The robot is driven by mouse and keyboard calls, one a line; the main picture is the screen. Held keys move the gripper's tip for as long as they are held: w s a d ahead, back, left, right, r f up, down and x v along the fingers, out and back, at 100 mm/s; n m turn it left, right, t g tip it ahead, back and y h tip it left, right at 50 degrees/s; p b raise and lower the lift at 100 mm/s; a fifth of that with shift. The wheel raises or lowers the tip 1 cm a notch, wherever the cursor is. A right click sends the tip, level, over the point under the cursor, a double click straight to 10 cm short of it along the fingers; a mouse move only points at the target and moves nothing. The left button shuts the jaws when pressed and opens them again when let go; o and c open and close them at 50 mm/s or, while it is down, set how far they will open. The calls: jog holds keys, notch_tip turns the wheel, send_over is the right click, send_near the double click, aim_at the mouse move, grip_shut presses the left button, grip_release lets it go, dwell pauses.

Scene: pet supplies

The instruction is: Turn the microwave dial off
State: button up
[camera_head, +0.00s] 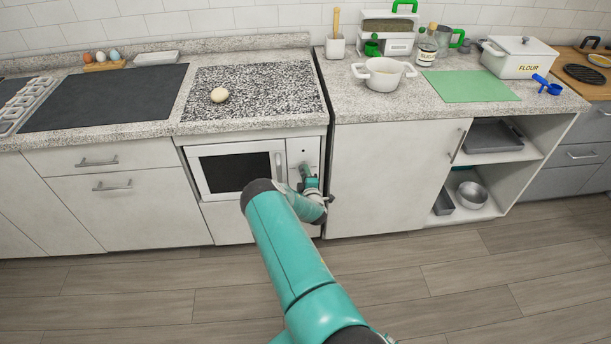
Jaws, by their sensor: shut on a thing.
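The white microwave (228,171) with a dark door window is built into the cabinet below the speckled counter. Its door looks shut, with an upright handle (278,166) on the right. The narrow control panel (303,150) is right of the handle. My gripper (304,170) is at this panel, its tip up against the lower part of it. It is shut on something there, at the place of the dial. The dial itself is hidden by my gripper, so its setting cannot be seen.
A round pale ball (220,95) lies on the counter above the microwave. A white pot (383,74), a green mat (470,86) and a flour box (518,57) stand on the right counter. Open shelves (505,158) hold metal pans. The wooden floor in front is clear.

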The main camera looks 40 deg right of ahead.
jog(key=n, duration=0.5)
jog(key=n+g+h, duration=0.1)
jog(key=n, duration=0.3)
jog(key=shift+a+r+n, duration=0.1)
jog(key=shift+r+n, duration=0.05)
jog(key=shift+n, duration=0.25)
jog(key=shift+w, duration=0.1)
dwell(0.4)
jog(key=o, duration=1)
jog(key=v, duration=1.4)
